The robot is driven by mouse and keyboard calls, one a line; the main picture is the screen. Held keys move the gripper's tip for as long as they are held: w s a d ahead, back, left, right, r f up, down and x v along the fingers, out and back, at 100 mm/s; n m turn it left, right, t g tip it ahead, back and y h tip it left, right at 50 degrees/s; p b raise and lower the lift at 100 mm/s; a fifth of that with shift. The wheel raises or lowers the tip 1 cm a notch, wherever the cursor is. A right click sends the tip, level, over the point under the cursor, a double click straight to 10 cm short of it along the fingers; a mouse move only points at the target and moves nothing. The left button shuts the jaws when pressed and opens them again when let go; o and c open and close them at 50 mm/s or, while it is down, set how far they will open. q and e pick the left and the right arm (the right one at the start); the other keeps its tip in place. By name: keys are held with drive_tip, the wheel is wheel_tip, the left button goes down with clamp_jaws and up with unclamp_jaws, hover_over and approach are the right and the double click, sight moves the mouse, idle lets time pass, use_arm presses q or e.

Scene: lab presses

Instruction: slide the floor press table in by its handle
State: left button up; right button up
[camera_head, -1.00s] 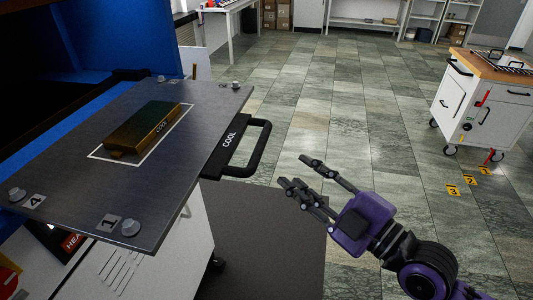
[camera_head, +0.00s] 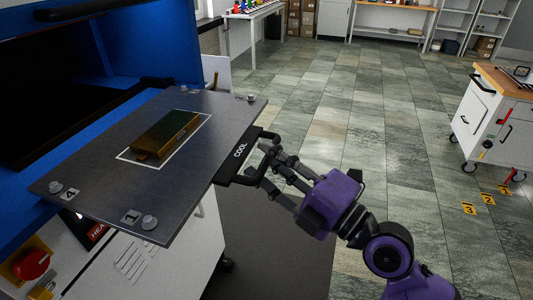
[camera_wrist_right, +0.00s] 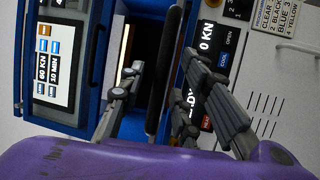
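The floor press table (camera_head: 105,190) is a dark grey plate sticking out of the blue press, with knobs at its corners. A gold block (camera_head: 166,135) lies on it inside a white outline. The black handle (camera_head: 240,178) is on the table's right edge beside the word COOL. My right gripper (camera_head: 272,165) is at the handle, its fingers partly covering it. In the right wrist view the open fingers (camera_wrist_right: 165,100) stand on either side of a dark bar, apparently the handle (camera_wrist_right: 166,70). I cannot tell whether they touch it. My left gripper is not in view.
The blue press frame (camera_head: 150,45) stands at the left, with a red knob (camera_head: 32,264) on its lower front. A white cart (camera_head: 490,120) stands at the right. Open tiled floor (camera_head: 370,120) lies between, and a workbench (camera_head: 250,15) is at the back.

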drive_tip(key=shift+w+a, duration=0.25)
drive_tip(key=shift+a, duration=0.1)
drive_tip(key=shift+c, duration=0.4)
clamp_jaws()
drive_tip(key=shift+r, duration=0.1)
drive_tip(key=shift+w, duration=0.1)
